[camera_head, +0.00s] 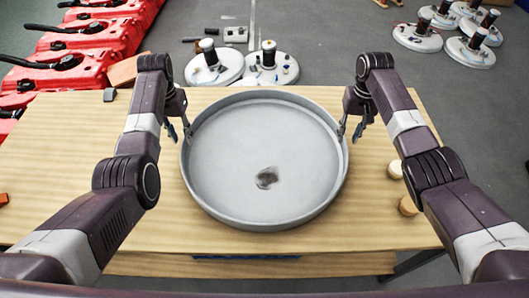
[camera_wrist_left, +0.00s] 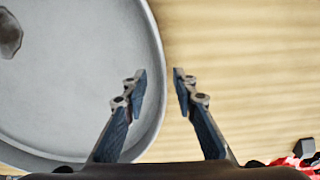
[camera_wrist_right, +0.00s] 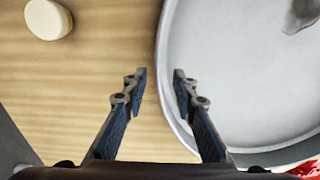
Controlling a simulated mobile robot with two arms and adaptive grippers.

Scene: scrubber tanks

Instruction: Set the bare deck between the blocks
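The bare deck (camera_head: 225,185) is a wide, round, grey pan with a raised rim and a dark patch inside. It lies on the wooden table and also shows in the left wrist view (camera_wrist_left: 70,90) and right wrist view (camera_wrist_right: 240,80). My left gripper (camera_head: 182,135) is at its left rim; its fingers (camera_wrist_left: 160,78) are apart with the rim edge passing between them. My right gripper (camera_head: 350,130) is at the right rim, fingers (camera_wrist_right: 160,78) also apart around the rim edge.
The table (camera_head: 80,160) has free room left of the deck. A small dark grey piece (camera_head: 109,95) lies at the back left and an orange piece (camera_head: 3,199) at the left edge. Red tanks (camera_head: 80,60) and several fitted white decks (camera_head: 215,65) stand beyond the table.

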